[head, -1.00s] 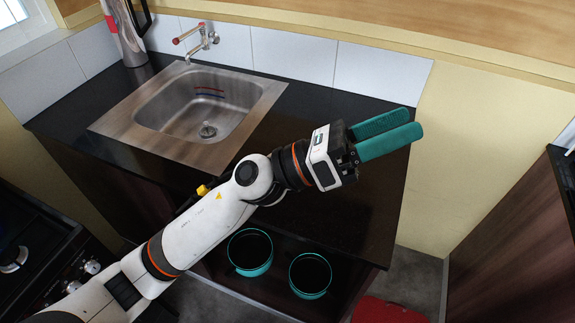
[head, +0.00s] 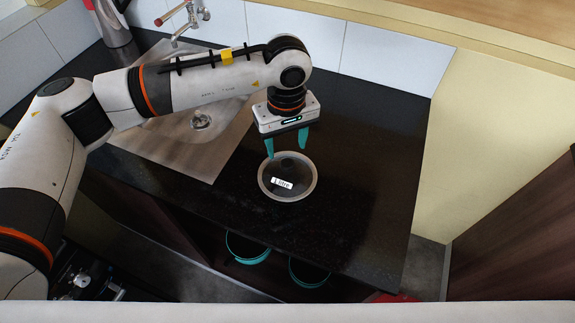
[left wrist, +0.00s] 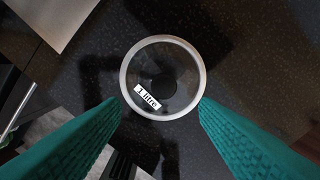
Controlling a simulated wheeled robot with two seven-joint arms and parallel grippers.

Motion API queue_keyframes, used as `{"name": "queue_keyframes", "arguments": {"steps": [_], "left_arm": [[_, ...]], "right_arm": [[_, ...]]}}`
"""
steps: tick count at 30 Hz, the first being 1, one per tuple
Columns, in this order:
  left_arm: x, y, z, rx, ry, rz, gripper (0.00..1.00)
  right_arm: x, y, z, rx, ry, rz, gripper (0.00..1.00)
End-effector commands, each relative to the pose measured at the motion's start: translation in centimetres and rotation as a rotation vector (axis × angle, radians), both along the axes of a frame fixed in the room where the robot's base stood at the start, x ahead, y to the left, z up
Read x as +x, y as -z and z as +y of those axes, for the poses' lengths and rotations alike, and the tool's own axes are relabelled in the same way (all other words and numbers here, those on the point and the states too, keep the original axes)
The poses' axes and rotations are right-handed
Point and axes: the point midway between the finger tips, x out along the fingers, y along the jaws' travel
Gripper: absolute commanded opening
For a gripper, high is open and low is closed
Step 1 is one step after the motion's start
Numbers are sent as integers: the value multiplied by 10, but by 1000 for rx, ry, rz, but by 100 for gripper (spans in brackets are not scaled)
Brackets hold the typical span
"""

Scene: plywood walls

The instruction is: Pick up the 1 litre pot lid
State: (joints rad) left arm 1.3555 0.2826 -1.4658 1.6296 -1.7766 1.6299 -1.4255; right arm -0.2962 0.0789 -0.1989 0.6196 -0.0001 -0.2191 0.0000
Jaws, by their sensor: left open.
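The 1 litre pot lid (head: 298,195) lies on the black countertop in the head view. It is a round glass lid with a pale rim, a dark knob in the middle and a white label reading "1 litre". My left gripper (head: 287,150) points down just above the lid's far edge, with its teal fingers apart and nothing between them. In the left wrist view the lid (left wrist: 185,98) shows whole, beyond and between the two open fingers (left wrist: 160,115). My right gripper is not in view.
A steel sink (head: 160,157) is set in the countertop (head: 370,180) at the left, under my left arm. A tap (head: 185,18) and a flask (head: 112,22) stand behind. Two teal-rimmed pots (head: 247,252) sit below the counter's front edge. The counter right of the lid is clear.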

Motion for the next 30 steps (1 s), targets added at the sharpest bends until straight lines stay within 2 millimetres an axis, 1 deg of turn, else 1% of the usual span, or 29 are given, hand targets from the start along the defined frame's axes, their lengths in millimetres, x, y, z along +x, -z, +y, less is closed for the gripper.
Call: {"name": "queue_keyframes", "arguments": {"steps": [1,3,5,8,10,12,15,18,21,28,30], "left_arm": [[-1,6,0,1,-1,4,55],[0,16,0,-2,-2,4,55],[0,23,0,0,-2,3,55],[0,30,-1,-3,-1,1,55],[0,34,-1,-2,-1,3,55],[0,42,-2,-2,-1,5,55],[1,57,-2,-2,-2,6,55],[2,72,-2,-4,-2,4,55],[2,81,-2,-3,-2,3,55],[2,83,-2,-4,-1,0,55],[2,83,-2,-5,-1,1,44]], "right_arm": [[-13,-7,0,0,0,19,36],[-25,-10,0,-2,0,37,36],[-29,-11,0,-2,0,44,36],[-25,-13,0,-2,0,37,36],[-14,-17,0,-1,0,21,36],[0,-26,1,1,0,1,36],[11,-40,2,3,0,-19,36],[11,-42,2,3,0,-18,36],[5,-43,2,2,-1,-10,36],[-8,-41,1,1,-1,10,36],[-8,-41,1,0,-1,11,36]]}}
